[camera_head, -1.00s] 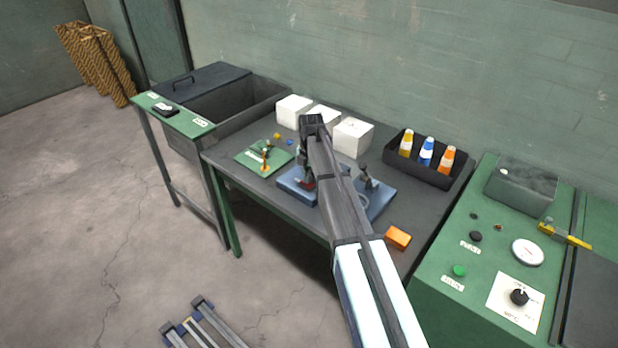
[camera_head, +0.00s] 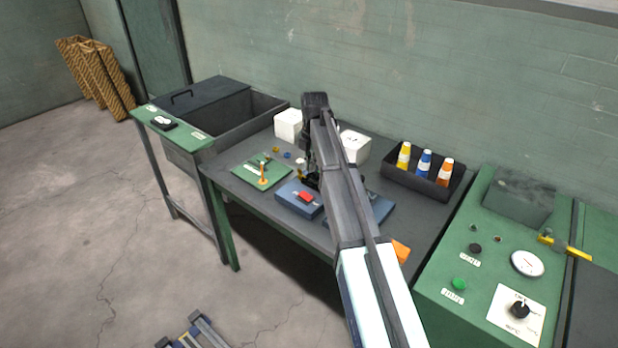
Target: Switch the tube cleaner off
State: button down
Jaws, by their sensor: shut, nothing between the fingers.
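A blue-based device (camera_head: 289,201) with a red switch (camera_head: 306,197) on its front part sits on the dark table; it looks like the tube cleaner, though no label is readable. The red switch is in plain view, but its position is too small to tell. My arm comes in from the bottom right and bends down at the wrist. My gripper (camera_head: 311,180) is dark, shut and empty, just behind the red switch and apart from it as far as I can see. My arm and gripper hide the back of the device.
A second blue base (camera_head: 378,208) is partly behind my arm. A green board (camera_head: 247,176) lies to the left, white boxes (camera_head: 288,124) behind. An orange block (camera_head: 401,250) and a green control panel (camera_head: 480,310) are at right.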

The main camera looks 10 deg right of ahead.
jog(key=shift+s+d+r, duration=0.1)
jog(key=shift+r, duration=0.8)
